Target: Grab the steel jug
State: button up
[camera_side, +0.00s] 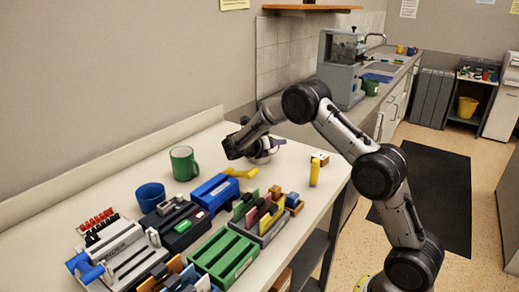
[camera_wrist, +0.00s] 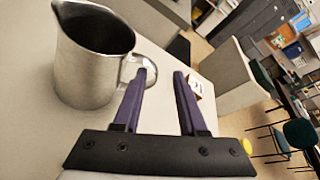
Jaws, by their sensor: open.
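The steel jug (camera_wrist: 92,62) stands on the table and fills the upper left of the wrist view, its dark inside showing and its loop handle (camera_wrist: 128,68) toward the right. My gripper (camera_wrist: 164,72) is open, with two purple fingers apart. The left finger overlaps the handle in the picture; I cannot tell whether they touch. The right finger is clear of the jug, and nothing is held. In the side view, the jug (camera_side: 264,158) is mostly hidden behind my wrist, and a purple finger shows beside it.
A green mug (camera_side: 184,163) and a blue cup (camera_side: 150,196) stand left of my gripper. Several tool racks and a blue box with a yellow handle (camera_side: 241,173) crowd the front. A yellow-handled item (camera_side: 315,172) lies near the right edge. The table's back strip is clear.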

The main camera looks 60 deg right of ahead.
jog(key=shift+w+x, duration=0.2)
jog(key=shift+x, duration=2.55)
jog(key=shift+a, duration=0.1)
jog(key=shift+c, duration=0.3)
grip_shut()
jog(key=shift+r, duration=0.1)
